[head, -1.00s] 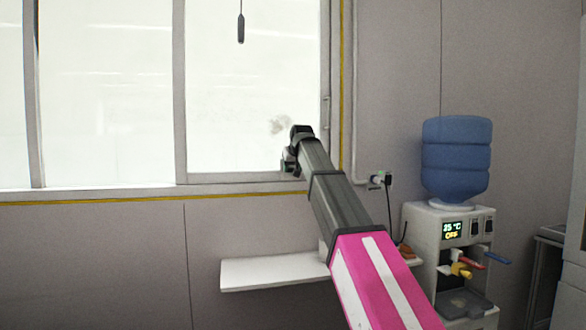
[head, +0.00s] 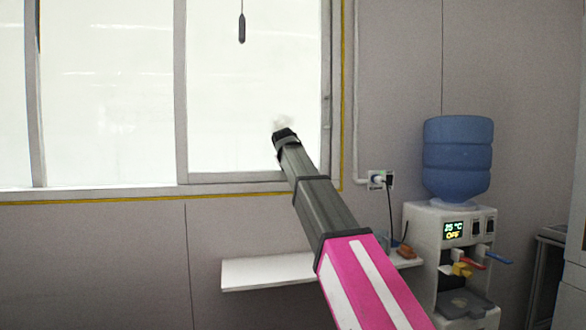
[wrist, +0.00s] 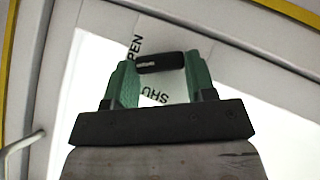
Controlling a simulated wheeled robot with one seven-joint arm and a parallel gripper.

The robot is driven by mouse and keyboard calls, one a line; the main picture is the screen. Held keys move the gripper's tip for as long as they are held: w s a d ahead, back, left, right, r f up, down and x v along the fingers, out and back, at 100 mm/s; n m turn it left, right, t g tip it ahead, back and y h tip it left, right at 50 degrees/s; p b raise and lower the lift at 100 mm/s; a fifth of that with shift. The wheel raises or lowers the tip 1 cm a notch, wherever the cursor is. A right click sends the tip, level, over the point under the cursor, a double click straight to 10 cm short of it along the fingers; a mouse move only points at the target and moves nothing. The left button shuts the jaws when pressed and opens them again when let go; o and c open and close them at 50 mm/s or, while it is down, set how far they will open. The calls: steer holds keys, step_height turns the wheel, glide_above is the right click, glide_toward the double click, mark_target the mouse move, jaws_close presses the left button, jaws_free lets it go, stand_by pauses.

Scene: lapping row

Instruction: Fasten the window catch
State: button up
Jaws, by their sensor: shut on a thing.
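The window catch shows in the wrist view as a short black handle (wrist: 173,61) lying crosswise between my green fingers. My gripper (wrist: 160,64) is shut on the handle. Partly covered lettering, "PEN" (wrist: 134,43) and "SHU" (wrist: 154,97), shows on the pale surface behind it, on either side of the handle. In the head view my gripper is at the far end of my arm, in front of the lower right part of the window (head: 255,100). My arm hides the catch and my fingers there.
A white shelf (head: 265,271) juts from the wall below the window. A water dispenser (head: 430,230) with a blue bottle (head: 458,160) stands at the right. A wall socket (head: 378,180) with a plugged cable is between them. A dark pendant (head: 241,28) hangs before the window.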

steer(key=n+t+h, duration=0.1)
steer(key=n+h, duration=0.1)
steer(key=f+n+t+h, duration=0.1)
steer(key=n+t+h, duration=0.1)
steer(key=a+n+t+h, duration=0.1)
steer(key=n+t+h, duration=0.1)
steer(key=shift+s+f+h, duration=0.1)
steer(key=shift+f+h, duration=0.15)
steer(key=shift+h, duration=0.15)
stand_by(0.3)
steer(key=shift+n+t, duration=0.4)
steer(key=o, duration=0.9)
steer(key=shift+o, duration=0.2)
steer(key=shift+s, duration=0.1)
steer(key=v, duration=1)
steer(key=shift+s+a, duration=0.2)
steer(key=shift+s, duration=0.05)
